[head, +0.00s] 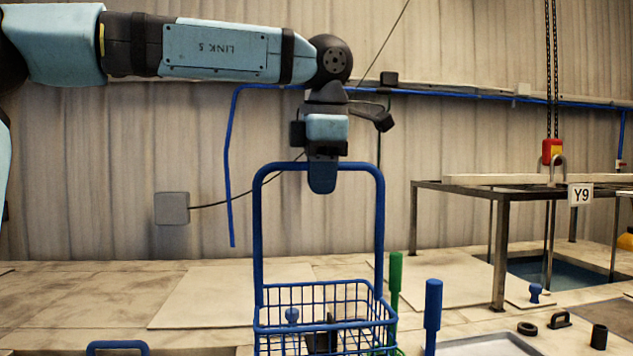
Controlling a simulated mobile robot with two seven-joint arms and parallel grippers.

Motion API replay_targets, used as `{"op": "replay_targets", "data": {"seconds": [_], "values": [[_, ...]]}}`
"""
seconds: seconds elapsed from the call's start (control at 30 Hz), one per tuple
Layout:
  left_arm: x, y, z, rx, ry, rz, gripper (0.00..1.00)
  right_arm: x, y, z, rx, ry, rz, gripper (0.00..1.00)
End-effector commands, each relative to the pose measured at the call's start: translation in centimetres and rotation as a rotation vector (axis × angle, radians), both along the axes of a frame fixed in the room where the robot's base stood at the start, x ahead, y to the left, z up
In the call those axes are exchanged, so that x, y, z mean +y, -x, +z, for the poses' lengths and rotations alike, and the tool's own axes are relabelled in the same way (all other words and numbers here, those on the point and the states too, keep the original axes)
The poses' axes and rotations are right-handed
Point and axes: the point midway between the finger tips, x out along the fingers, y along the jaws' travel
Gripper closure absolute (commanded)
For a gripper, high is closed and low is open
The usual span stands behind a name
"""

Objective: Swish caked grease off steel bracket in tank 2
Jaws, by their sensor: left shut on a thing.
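My left gripper (322,178) comes down from above and is shut on the top bar of the handle of a blue wire basket (325,290). The basket hangs upright below it, and its lower part runs off the bottom of the head view. A dark piece (321,336) shows through the basket mesh and may be the steel bracket; its shape and any grease on it are too unclear to tell. No tank is plainly marked as tank 2. My right gripper is not in view.
A steel frame with a Y9 sign (580,195) stands over a water-filled opening (565,271) at right. A hoist hook (552,155) hangs there. Green (395,275) and blue (433,305) upright handles stand close right of the basket. Another blue handle (117,345) is at lower left.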

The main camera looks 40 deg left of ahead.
Motion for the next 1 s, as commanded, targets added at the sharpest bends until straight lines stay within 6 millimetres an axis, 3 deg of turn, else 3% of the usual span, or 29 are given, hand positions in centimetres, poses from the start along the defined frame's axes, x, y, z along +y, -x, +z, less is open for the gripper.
{"op": "replay_targets", "data": {"seconds": [0.37,1.0], "values": [[-5.0,4.0,0.1,-0.003,-0.001,-0.002,1.0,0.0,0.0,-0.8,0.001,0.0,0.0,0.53],[-13.3,10.7,0.2,0.0,-0.001,-0.003,1.0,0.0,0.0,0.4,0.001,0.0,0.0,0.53]]}}
